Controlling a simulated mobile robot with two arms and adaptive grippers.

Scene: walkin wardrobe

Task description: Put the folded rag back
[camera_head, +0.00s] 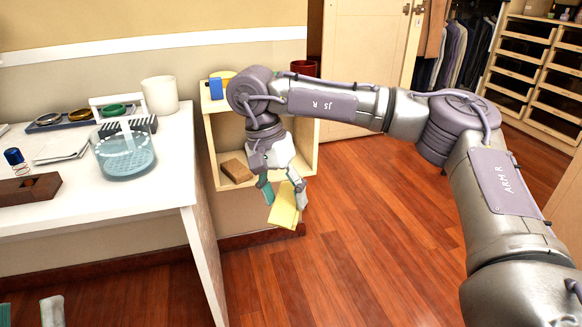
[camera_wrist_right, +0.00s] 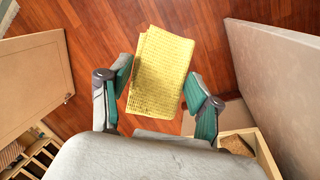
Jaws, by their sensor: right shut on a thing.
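The folded rag (camera_head: 284,206) is yellow and hangs tilted in my right gripper (camera_head: 285,196), above the floor in front of the small wooden shelf unit (camera_head: 311,150). In the right wrist view the rag (camera_wrist_right: 160,72) sits between the two teal finger pads of my right gripper (camera_wrist_right: 159,82), with wooden floor beyond it. My left gripper (camera_head: 28,311) shows only in part at the bottom left edge of the head view. Its two fingertips are apart with nothing seen between them.
A white table (camera_head: 120,207) stands left of the shelf unit, bearing a glass basket (camera_head: 125,158), a white cup (camera_head: 159,95) and a brown box (camera_head: 30,190). A brown block (camera_head: 237,170) lies inside the shelf unit. The wooden floor (camera_head: 370,230) to the right is clear.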

